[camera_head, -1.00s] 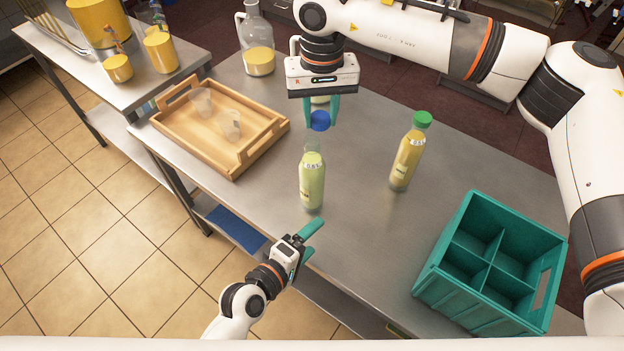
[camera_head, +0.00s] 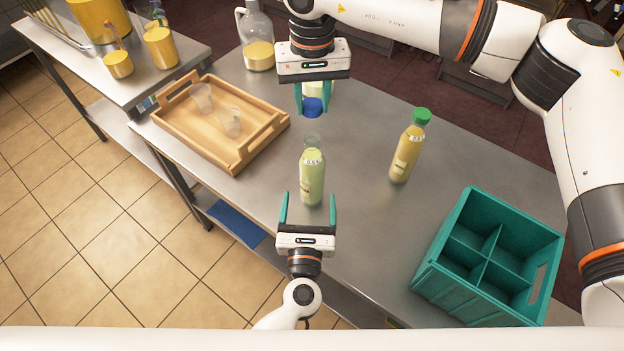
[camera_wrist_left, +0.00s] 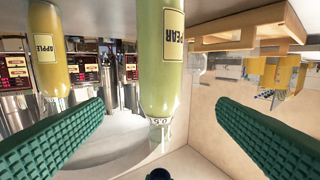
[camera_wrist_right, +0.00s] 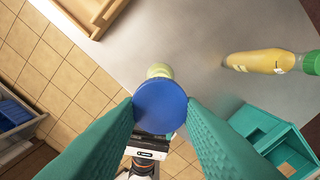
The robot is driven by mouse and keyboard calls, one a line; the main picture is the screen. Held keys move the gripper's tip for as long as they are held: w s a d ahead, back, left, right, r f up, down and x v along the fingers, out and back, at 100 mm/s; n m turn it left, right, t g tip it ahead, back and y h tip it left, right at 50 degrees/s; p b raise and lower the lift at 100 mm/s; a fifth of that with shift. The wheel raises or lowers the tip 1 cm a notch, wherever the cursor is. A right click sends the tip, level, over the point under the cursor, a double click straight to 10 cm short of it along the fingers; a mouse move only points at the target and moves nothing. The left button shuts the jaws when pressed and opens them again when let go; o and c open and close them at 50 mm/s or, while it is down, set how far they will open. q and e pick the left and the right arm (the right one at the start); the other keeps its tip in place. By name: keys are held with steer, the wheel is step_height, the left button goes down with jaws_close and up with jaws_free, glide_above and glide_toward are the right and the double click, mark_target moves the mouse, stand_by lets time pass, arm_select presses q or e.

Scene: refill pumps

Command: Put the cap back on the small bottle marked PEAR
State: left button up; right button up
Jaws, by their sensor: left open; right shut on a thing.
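The small bottle marked PEAR (camera_head: 312,180) stands upright and open on the steel table, filled with pale green liquid. Its label shows in the left wrist view (camera_wrist_left: 162,60), where the bottle appears upside down between the fingers. My left gripper (camera_head: 308,212) is open at the bottle's near side, fingers toward it and not closed on it. In the right wrist view the cap (camera_wrist_right: 160,106) hides most of the bottle (camera_wrist_right: 160,71).
A green-capped bottle marked APPLE (camera_head: 407,152) stands to the right. A teal divided crate (camera_head: 440,284) is at the right front. A wooden tray (camera_head: 240,157) with two clear cups lies at the left. A glass jug (camera_head: 257,30) stands behind.

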arm_select(q)
steer(key=w, duration=1.2)
steer(key=shift+d, duration=0.35)
steer(key=shift+c, duration=0.2)
steer(key=c, duration=1.4)
steer(key=shift+c, duration=0.2)
arm_select(e)
glide_above(312, 153)
steer(key=w, duration=0.1)
steer(key=shift+f, duration=2.5)
steer(key=shift+f, duration=0.9)
steer(key=shift+f, duration=0.6)
